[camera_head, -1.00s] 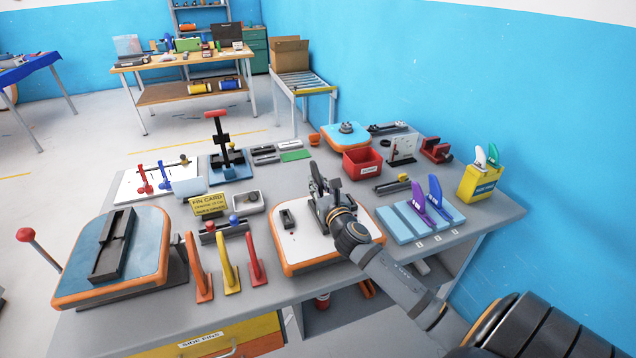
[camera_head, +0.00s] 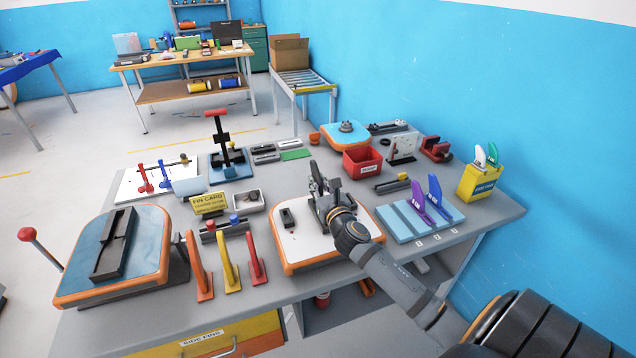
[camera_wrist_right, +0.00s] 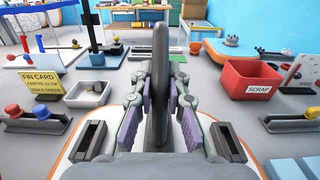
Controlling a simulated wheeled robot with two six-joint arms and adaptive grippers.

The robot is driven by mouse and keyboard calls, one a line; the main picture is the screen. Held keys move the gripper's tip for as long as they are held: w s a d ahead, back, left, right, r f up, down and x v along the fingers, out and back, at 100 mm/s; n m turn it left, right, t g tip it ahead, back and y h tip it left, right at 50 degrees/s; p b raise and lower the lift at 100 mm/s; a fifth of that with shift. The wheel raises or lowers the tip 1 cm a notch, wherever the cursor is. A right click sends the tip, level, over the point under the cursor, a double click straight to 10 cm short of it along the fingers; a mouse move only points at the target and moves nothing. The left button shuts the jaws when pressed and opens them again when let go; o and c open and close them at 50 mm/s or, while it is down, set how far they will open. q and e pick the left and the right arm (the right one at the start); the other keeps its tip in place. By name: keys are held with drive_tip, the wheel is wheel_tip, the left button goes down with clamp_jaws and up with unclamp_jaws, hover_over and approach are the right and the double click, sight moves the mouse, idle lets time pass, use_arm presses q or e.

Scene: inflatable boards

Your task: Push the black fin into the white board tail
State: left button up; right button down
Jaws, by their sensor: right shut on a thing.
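The white board tail (camera_head: 296,252) with an orange rim lies at the front middle of the bench. It also shows at the bottom of the right wrist view (camera_wrist_right: 75,152). A dark box (camera_wrist_right: 90,138) sits in it on the left and another (camera_wrist_right: 228,142) on the right. My right gripper (camera_head: 326,200) is over the middle of the board, its purple-padded fingers shut on the black fin (camera_wrist_right: 160,70). The fin stands upright between the fingers. My left gripper is not in view.
Red, yellow and orange fins (camera_head: 228,264) stand left of the board. A blue rack (camera_head: 405,222) with purple and blue fins is to the right. A red SCRAP bin (camera_head: 362,162) and a FIN CARD sign (camera_head: 209,203) stand behind. A blue board (camera_head: 72,262) lies far left.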

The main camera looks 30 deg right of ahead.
drive_tip(key=shift+f+b, duration=0.8)
drive_tip(key=shift+f, duration=0.7)
drive_tip(key=c, duration=1.3)
unclamp_jaws()
drive_tip(key=shift+o, duration=0.2)
drive_tip(key=shift+s, duration=0.1)
drive_tip(key=shift+s+a+f, duration=0.1)
drive_tip(key=shift+s, duration=0.25)
drive_tip(key=v, duration=1.1)
drive_tip(key=shift+s+a, duration=0.1)
